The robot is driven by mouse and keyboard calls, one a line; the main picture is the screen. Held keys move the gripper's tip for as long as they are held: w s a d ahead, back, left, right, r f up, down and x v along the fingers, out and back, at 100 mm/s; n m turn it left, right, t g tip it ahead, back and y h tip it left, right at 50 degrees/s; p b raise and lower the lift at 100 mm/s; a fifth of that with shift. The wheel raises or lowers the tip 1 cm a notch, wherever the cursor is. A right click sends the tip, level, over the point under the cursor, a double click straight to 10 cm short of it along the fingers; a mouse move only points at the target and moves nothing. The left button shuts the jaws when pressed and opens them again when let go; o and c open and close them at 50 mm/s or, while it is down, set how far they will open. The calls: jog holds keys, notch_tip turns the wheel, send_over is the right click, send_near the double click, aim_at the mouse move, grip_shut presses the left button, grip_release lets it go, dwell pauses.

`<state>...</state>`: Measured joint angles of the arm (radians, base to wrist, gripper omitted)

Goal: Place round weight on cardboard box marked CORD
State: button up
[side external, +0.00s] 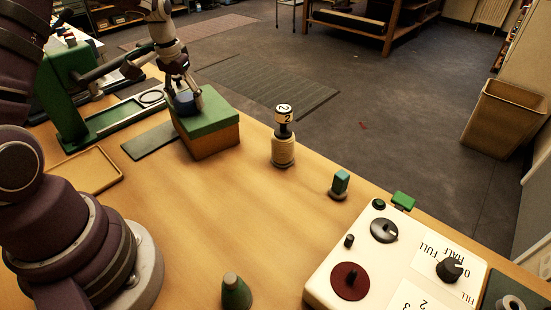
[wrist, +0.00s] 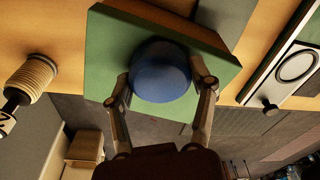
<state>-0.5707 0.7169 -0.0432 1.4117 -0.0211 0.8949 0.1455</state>
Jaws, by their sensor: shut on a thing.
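The blue round weight (side external: 184,103) is between the fingers of my gripper (side external: 186,98). In the wrist view the gripper (wrist: 163,84) has one finger on each side of the weight (wrist: 160,68). A cardboard box (side external: 213,143) with a green top stands directly below; its top also shows in the wrist view (wrist: 107,45). The weight is over the left, far part of the green top, at or very near its surface. I cannot tell whether it touches. No CORD marking is readable on the visible sides.
A ribbed cream post with a numbered head (side external: 283,145) stands right of the box. A green frame stand (side external: 75,95) and an empty wooden tray (side external: 88,170) are on the left. A white control panel (side external: 400,265) is at front right. The table's middle is clear.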

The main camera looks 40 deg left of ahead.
aim_at(182, 100)
jog(key=o, duration=1.2)
jog(key=s+d+r+m, duration=0.1)
jog(key=d+r, duration=0.2)
jog(key=r, duration=0.4)
jog(key=s+d+r, duration=0.1)
jog(key=d+r, duration=0.1)
jog(key=r, duration=0.5)
jog(key=s+d+m+t, duration=0.1)
jog(key=s+d, duration=0.2)
jog(key=d, duration=0.1)
jog(key=s+d+f+m+t, duration=0.1)
jog(key=s+d+t, duration=0.1)
jog(key=s+d, duration=0.2)
jog(key=s+d+f+m+t, duration=0.1)
jog(key=s+d, duration=0.2)
jog(key=d, duration=0.1)
jog(key=shift+s+d+f+m+h, duration=0.1)
jog(key=shift+s+f+m+h, duration=0.1)
jog(key=shift+m+h, duration=0.15)
